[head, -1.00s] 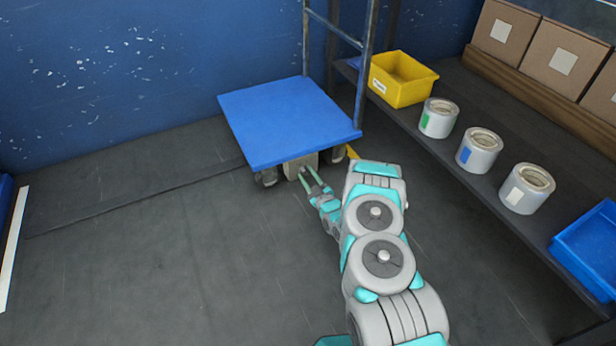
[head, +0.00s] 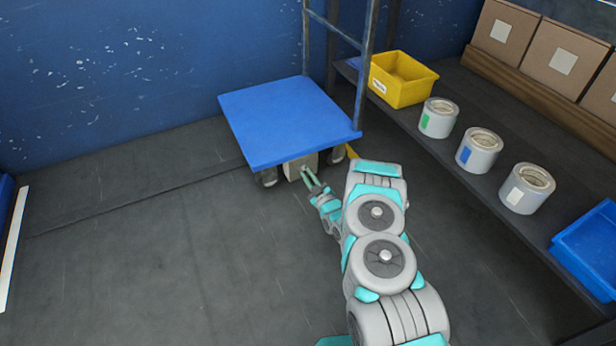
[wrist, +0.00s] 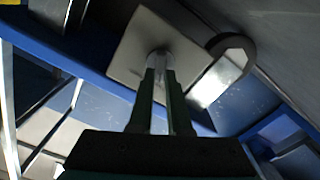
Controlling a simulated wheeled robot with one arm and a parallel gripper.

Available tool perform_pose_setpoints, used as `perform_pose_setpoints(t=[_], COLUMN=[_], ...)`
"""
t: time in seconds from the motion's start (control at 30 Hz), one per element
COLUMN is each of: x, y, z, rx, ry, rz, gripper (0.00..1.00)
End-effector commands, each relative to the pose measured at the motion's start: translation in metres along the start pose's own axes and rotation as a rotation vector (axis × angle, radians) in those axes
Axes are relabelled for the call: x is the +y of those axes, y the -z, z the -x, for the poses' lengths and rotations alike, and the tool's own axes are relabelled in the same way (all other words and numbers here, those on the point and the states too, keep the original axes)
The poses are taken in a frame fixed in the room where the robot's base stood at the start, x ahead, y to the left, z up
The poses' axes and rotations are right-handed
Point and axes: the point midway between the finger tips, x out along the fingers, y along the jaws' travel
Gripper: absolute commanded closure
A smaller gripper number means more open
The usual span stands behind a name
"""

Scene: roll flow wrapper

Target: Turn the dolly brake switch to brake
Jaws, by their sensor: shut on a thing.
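The blue dolly (head: 285,122) stands against the back wall, with its deck level and an upright frame at its right side. A light grey switch box (head: 297,167) sits under its front edge, and it shows as a pale plate in the wrist view (wrist: 128,62). My gripper (head: 306,174) reaches the front of the box. In the wrist view its two fingers (wrist: 160,72) are shut on the small grey switch knob (wrist: 160,62) at the plate's middle. The fingers cover most of the knob, and I cannot read its setting or any marking.
Dolly casters (head: 266,178) flank the box. A dark shelf (head: 450,155) along the right carries a yellow bin (head: 402,82), several white rolls (head: 478,152), cartons (head: 553,52) and a blue bin (head: 590,245). The floor at left (head: 130,250) is clear.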

Motion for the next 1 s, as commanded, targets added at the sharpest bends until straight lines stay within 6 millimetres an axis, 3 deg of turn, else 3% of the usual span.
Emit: perform_pose_setpoints(t=[0.27,1.0], x=[0.001,0.0055], y=[-0.0016,-0.0044], z=[0.0003,0.0004], rx=[-0.001,-0.003], ry=[0.001,0.001], rz=[-0.159,-0.818], gripper=[1.0,1.0])
